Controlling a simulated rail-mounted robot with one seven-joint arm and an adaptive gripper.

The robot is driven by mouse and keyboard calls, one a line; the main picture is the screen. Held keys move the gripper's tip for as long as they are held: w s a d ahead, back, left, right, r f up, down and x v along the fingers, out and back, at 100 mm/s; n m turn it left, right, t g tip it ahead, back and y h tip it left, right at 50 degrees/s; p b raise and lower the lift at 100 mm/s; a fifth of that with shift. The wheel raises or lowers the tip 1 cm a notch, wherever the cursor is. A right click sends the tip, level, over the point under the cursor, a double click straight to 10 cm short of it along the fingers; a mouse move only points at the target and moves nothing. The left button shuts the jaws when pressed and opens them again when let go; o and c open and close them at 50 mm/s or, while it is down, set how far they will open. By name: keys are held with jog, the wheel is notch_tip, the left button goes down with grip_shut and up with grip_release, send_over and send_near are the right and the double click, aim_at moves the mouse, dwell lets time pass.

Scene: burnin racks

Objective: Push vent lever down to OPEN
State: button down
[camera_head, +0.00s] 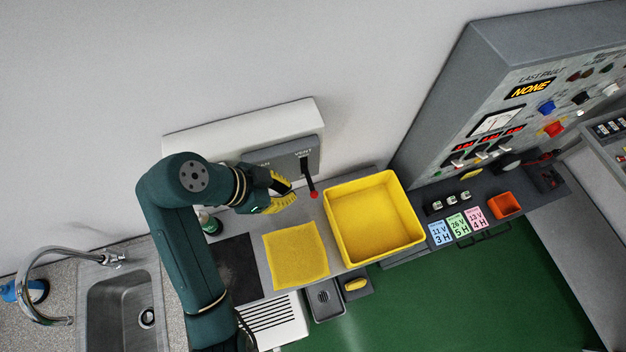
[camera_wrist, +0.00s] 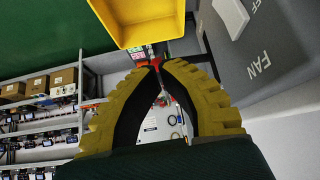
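The vent lever (camera_head: 309,178) has a black shaft and a red knob, on a grey wall panel (camera_head: 283,158) under the word VENT. In the head view the shaft slants from the panel toward the lower right; whether it tilts up or down is unclear. My gripper (camera_head: 295,194), with ribbed yellow fingers, is just left of the red knob, with a small gap in this view. In the wrist view the fingertips (camera_wrist: 162,65) come together, with nothing visibly held. A red piece, apparently the knob (camera_wrist: 155,62), shows right at the tips; contact cannot be told.
A yellow bin (camera_head: 415,215) stands right of the lever, and its wall shows in the wrist view (camera_wrist: 140,25). A yellow cloth (camera_head: 297,257) lies on the counter below my gripper. The panel's FAN side (camera_wrist: 265,60) is close on the right in the wrist view.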

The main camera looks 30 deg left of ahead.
jog(key=v, duration=0.9)
dwell(0.4)
jog(key=w+d+r+m+t, duration=0.1)
jog(key=w+d+r, duration=0.1)
jog(key=w+d, duration=0.5)
jog(key=w+d+r+m+t+y, duration=0.1)
jog(key=w+d+r+m+t, duration=0.1)
jog(key=d, duration=0.9)
jog(key=w+d+r+m+t, duration=0.1)
jog(key=w+d, duration=0.4)
jog(key=d, duration=0.3)
jog(key=d+r+n+t, duration=0.2)
jog(key=d+r+t, duration=0.2)
jog(key=r, duration=0.4)
jog(key=s+a+r+n+t+y, duration=0.1)
jog(key=s+r+n+t, duration=0.2)
jog(key=r, duration=0.5)
jog(key=s+a+r+n+t+y, duration=0.2)
jog(key=s+r+n+t, duration=0.2)
jog(key=r+n+t, duration=0.1)
notch_tip(320, 180, up, 3)
jog(key=shift+a+f+n+t, duration=0.2)
jog(key=shift+n+t, duration=0.1)
jog(key=shift+n, duration=0.6)
jog(key=shift+s, duration=0.1)
